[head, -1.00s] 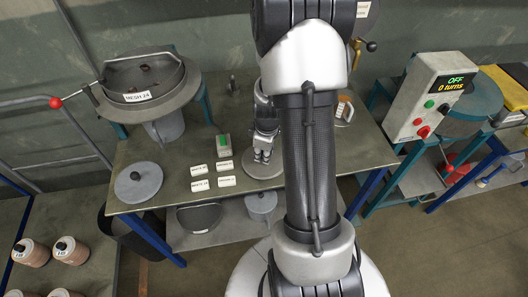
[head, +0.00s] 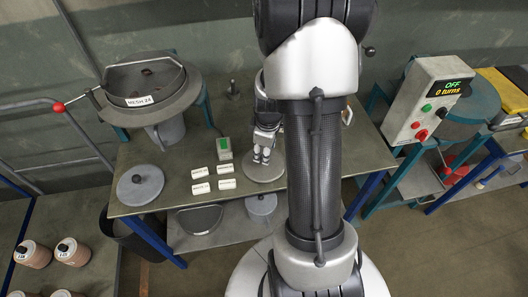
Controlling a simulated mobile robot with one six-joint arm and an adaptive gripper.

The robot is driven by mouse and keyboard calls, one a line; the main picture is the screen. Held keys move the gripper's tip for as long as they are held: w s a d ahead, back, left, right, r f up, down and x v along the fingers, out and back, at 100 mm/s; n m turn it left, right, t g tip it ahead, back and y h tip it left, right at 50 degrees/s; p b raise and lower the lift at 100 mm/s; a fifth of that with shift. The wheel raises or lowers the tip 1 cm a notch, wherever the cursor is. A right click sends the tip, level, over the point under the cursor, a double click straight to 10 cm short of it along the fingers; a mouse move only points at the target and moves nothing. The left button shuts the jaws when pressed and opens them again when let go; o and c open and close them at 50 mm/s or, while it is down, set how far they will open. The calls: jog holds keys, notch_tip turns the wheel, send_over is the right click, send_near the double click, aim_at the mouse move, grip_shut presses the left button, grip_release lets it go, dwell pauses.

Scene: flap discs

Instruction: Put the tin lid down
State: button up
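My gripper (head: 262,155) points down over the table, with its fingertips close together in front of a pale round disc (head: 264,173). The disc may be the tin lid; I cannot tell whether it is held or lies on the table under the fingers. Whether the fingertips grip a knob is too small to see. A grey round lid with a dark knob (head: 140,186) is at the front left of the table, apart from my gripper. My own arm hides the table's right part.
The table (head: 165,160) carries several white labels (head: 227,184), a small green-topped block (head: 224,148) and a sieve marked MESH 24 (head: 143,88). A control box (head: 425,105) reading OFF, 0 turns stands right. Bare tabletop lies between lid and labels.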

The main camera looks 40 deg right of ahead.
jog(key=s+a+r+m+t+p, duration=0.1)
jog(key=a+r, duration=0.5)
jog(key=r, duration=0.4)
jog(key=s+a+r+m+p, duration=0.1)
jog(key=s+a+r, duration=0.1)
jog(key=a+r, duration=0.55)
jog(key=s+a+r+m+t, duration=0.1)
jog(key=s+a+r+m, duration=0.3)
jog(key=s+a+r, duration=0.4)
jog(key=s+a, duration=0.1)
jog(key=s, duration=0.2)
jog(key=shift+a+r+t+y, duration=0.35)
jog(key=shift+r+t+y, duration=0.05)
jog(key=shift+w, duration=0.1)
jog(key=shift+c, duration=0.4)
